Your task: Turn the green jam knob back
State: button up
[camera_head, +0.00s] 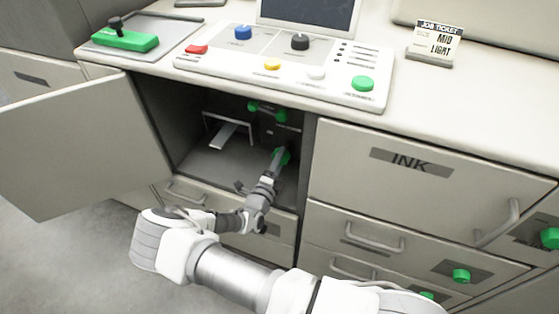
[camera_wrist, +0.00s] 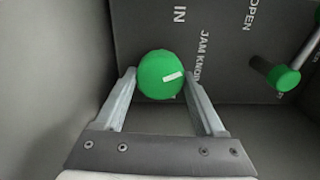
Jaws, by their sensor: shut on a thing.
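The green jam knob (camera_wrist: 153,82) is round, with a short white mark right of its middle, slanting slightly up to the right. It sits in front of a dark panel (camera_wrist: 215,75) lettered "JAM KNOB" and "IN". In the head view the knob (camera_head: 285,156) is inside the open cabinet, partly covered by my gripper (camera_head: 279,158). In the wrist view the fingers of my gripper (camera_wrist: 160,72) stand on the knob's left and right sides, shut on it.
A green-ended lever (camera_wrist: 282,78) is right of the knob, by the word "OPEN". More green parts (camera_head: 281,116) sit higher in the cabinet. The cabinet door (camera_head: 85,145) stands open at left. A white bracket (camera_head: 225,134) is inside. The INK drawer (camera_head: 430,180) is shut at right.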

jog(key=n, duration=0.6)
jog(key=shift+n, duration=0.3)
dwell(0.4)
jog(key=o, duration=1.3)
jog(key=shift+o, duration=0.2)
jog(key=shift+r, duration=0.1)
jog(key=p+v, duration=0.1)
jog(key=v, duration=1.6)
jog(key=shift+s, duration=0.25)
jog(key=shift+a, duration=0.1)
